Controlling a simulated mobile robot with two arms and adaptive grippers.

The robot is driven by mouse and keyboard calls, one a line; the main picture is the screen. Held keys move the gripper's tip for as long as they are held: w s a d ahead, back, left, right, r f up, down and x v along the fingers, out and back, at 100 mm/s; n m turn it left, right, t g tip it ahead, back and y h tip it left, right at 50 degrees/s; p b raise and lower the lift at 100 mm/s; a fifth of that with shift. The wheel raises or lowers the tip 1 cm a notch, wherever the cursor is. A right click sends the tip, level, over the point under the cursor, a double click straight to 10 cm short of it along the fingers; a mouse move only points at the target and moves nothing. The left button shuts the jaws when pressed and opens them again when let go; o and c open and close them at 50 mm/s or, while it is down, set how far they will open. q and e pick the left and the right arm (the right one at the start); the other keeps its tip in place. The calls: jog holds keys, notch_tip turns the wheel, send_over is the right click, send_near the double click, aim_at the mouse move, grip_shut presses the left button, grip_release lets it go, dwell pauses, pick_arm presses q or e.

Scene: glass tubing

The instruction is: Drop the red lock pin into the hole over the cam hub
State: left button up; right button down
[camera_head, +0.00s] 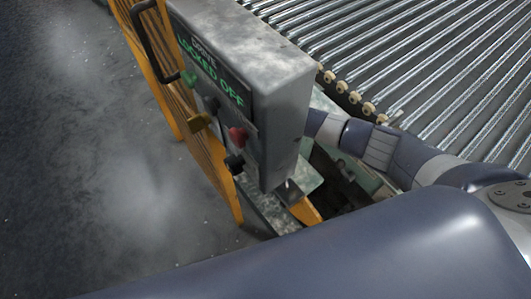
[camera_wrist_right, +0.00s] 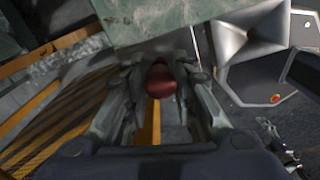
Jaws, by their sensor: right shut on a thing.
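In the right wrist view, my right gripper (camera_wrist_right: 160,68) is shut on the red lock pin (camera_wrist_right: 161,80). Only the pin's rounded red end shows between the fingers; the rest is hidden. A worn green block (camera_wrist_right: 165,18) lies just beyond the fingertips; I cannot tell whether the pin touches it. In the head view, my right arm reaches behind the grey control box, which hides the gripper and the pin. I cannot make out the hole or the cam hub in either view. My left gripper is in neither view.
The grey control box (camera_head: 285,75) reads "LOCKED OFF" and carries several knobs. A yellow guard fence (camera_head: 160,75) stands to its left. A roller conveyor (camera_head: 440,60) fills the upper right. Open dark floor (camera_head: 80,150) lies on the left.

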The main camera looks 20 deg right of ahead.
jog(key=shift+f+b, duration=0.65)
jog(key=shift+f, duration=0.35)
jog(key=c, duration=1.2)
grip_release()
jog(key=shift+c, duration=0.2)
notch_tip(320, 180, up, 12)
